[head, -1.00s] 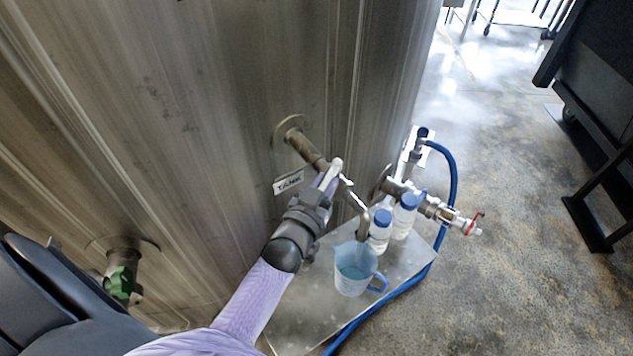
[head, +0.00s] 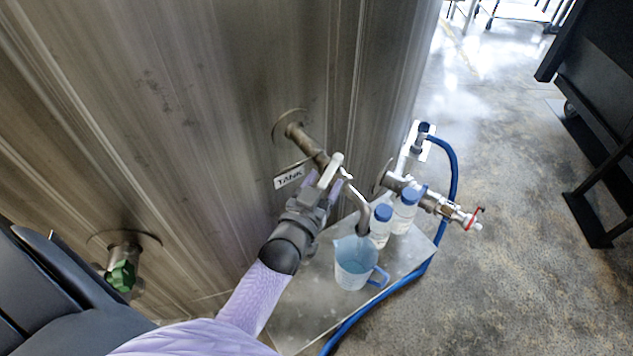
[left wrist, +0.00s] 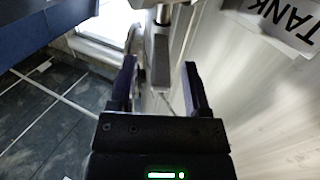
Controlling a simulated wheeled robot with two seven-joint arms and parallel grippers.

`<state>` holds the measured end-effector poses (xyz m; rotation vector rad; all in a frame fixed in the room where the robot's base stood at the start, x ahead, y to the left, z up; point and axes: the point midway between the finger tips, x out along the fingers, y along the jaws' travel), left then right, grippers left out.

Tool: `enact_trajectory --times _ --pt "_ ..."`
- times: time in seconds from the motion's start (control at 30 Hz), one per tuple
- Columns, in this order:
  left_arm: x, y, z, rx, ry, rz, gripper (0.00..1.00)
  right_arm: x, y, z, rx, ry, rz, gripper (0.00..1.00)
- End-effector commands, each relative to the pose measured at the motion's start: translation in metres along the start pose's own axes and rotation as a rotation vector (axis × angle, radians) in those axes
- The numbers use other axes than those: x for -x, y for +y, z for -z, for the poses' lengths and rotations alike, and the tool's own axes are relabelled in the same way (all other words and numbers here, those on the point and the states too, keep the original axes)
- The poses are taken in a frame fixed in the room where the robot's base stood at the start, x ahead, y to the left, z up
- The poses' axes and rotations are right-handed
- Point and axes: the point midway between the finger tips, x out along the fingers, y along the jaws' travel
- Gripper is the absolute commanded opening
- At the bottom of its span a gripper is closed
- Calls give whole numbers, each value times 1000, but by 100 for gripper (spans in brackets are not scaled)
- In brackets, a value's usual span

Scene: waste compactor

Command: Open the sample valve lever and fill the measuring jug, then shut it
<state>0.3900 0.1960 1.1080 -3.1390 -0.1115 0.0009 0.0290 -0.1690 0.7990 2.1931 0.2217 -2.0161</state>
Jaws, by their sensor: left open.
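The sample valve lever (head: 331,168) is a pale grey handle on the pipe that comes out of the tank wall by the TANK label. My left gripper (head: 324,184) is open, with a finger on each side of the lever. The left wrist view also shows the lever (left wrist: 160,58) between the two open fingers (left wrist: 160,85). The bent spout (head: 361,212) points down over the measuring jug (head: 352,272). The jug is translucent blue, upright on a metal shelf; its liquid level is hard to tell. My right gripper is not in view.
Two clear bottles with blue caps (head: 382,213) stand beside the jug on the metal shelf (head: 308,302). A second valve with a red handle (head: 473,218) and a blue hose (head: 453,175) lie to the right. A green-knobbed valve (head: 122,275) is at left.

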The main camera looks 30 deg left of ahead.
Motion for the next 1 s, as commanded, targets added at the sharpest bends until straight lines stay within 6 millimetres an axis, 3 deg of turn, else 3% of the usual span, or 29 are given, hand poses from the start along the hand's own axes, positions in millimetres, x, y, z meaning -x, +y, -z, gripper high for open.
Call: enact_trajectory --times 0.2,0.4,0.87,1.0 --pt "51 0 0 1 -5 0 62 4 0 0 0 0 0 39" --pt "82 0 0 1 -3 0 62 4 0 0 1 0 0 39" --pt "86 0 0 0 -1 0 62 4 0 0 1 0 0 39" --pt "84 2 -5 -10 -116 -3 62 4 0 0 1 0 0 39"
